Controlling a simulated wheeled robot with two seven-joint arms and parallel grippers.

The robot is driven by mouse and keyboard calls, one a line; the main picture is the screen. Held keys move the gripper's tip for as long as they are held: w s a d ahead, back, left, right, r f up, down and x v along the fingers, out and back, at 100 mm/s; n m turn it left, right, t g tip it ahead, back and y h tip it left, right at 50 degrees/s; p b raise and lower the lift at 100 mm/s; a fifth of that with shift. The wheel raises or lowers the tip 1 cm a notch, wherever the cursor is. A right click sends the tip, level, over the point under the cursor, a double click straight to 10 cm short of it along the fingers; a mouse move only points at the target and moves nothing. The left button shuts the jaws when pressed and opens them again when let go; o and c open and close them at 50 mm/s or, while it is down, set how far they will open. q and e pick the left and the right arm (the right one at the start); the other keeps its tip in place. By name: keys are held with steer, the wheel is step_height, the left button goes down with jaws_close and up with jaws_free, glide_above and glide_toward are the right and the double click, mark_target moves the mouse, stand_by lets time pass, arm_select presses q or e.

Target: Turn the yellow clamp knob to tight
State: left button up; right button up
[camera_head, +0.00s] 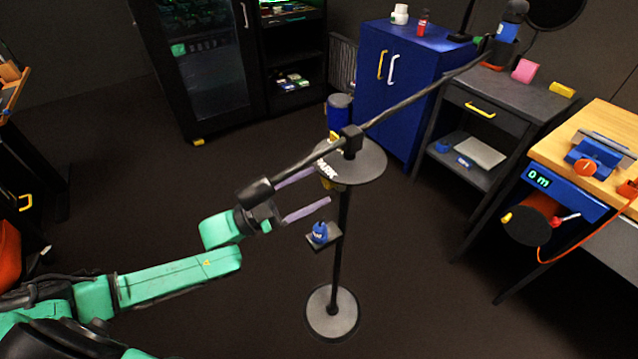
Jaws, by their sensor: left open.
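A black stand (338,240) holds a long slanted boom (420,95) through a black joint block (351,140). Another yellow bit (333,136) shows just above the boom. The boom and gripper partly hide this area, so I cannot tell the knob's setting. Contact is unclear. My right gripper is out of view.
The boom's thick near end (255,193) crosses in front of my left gripper. A small shelf (325,238) with a blue object (320,231) sits below the fingers. A blue cabinet (410,90) and wooden workbench (600,130) stand beyond. The floor around the round base (332,313) is clear.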

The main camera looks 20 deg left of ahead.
arm_select(q)
steer(key=shift+x, duration=1.05)
steer(key=shift+c, duration=0.4)
jaws_close()
